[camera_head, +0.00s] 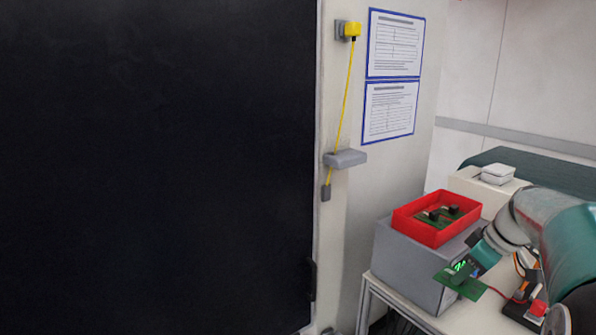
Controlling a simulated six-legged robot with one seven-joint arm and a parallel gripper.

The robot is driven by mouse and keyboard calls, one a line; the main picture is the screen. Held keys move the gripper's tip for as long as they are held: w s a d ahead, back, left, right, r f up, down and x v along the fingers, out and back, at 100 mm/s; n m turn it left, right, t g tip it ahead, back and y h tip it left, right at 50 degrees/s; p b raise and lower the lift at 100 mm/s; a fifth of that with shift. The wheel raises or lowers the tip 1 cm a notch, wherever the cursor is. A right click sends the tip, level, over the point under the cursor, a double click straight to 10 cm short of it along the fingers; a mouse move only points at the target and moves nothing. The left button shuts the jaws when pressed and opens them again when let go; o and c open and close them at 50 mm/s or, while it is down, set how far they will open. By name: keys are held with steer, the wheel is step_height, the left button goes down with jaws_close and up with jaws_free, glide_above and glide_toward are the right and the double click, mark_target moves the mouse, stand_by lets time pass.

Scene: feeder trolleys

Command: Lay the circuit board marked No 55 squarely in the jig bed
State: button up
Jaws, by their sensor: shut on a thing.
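My gripper (462,270) is at the lower right, at the end of my teal and grey arm. It is shut on a green circuit board (468,289), which sticks out below the jaws beside the grey box. The board looks tilted, and any number on it is too small to read. The red tray (412,228) on the grey box holds more green boards with black parts (437,216). I cannot make out a jig bed in this view.
The grey box (405,262) stands on a pale table (450,322). A red and black device with wires (530,309) is at the right. A large dark panel (160,165) fills the left.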

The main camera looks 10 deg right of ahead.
steer(key=w+a+f+m, duration=0.2)
steer(key=w+a+f, duration=0.5)
steer(key=f, duration=0.4)
steer(key=w+a+f+m+h, duration=0.1)
steer(key=a+f+m, duration=0.1)
steer(key=a+f, duration=0.8)
steer(key=w+a+f+m+h, duration=0.1)
steer(key=a+f+m, duration=0.1)
steer(key=a+f, duration=0.9)
step_height(320, 180, down, 3)
steer(key=shift+w+a+r+t, duration=0.1)
steer(key=shift+w+a+t, duration=0.1)
steer(key=shift+w+t, duration=0.15)
steer(key=shift+a, duration=0.1)
